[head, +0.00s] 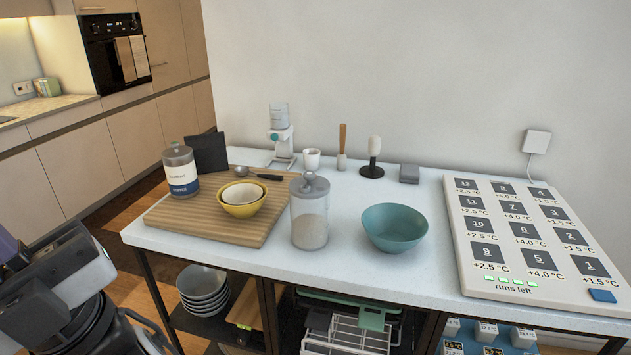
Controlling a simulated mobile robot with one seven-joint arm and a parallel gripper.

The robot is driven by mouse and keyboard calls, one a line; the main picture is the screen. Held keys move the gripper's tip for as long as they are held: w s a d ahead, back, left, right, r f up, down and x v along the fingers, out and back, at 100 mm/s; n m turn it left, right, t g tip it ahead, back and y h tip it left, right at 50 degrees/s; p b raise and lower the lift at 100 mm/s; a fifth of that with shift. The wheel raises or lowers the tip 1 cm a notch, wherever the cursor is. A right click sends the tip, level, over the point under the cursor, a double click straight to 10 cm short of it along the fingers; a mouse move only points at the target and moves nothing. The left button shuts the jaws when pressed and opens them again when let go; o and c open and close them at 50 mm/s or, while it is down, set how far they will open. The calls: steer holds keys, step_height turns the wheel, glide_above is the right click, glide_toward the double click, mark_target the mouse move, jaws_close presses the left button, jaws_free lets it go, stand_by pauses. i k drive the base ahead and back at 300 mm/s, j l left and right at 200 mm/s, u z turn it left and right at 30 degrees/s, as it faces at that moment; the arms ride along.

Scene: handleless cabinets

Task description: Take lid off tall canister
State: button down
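A tall clear canister (310,222) stands upright near the front edge of the white table. It is partly filled with pale contents. Its grey lid (310,184) with a round knob sits on top. A second, shorter-looking canister (182,175) with a white and blue label and a grey lid stands on the wooden board to the left. Parts of my arm show at the lower left, apart from the table items. I cannot make out my gripper's fingers in this view.
A wooden board (167,224) holds nested bowls (241,211), left of the tall canister. A teal bowl (394,241) stands close on its right. A grinder-like device (281,143), white cup (311,159) and tools stand behind. A large panel (519,278) fills the right end.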

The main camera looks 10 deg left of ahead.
mark_target(321, 187)
steer(key=j+z, duration=0.25)
steer(key=z, duration=0.2)
steer(key=j+z, duration=0.55)
steer(key=j, duration=0.3)
steer(key=k+j+z, duration=0.15)
steer(key=j, duration=1.15)
steer(key=i, duration=0.4)
steer(key=z, duration=0.05)
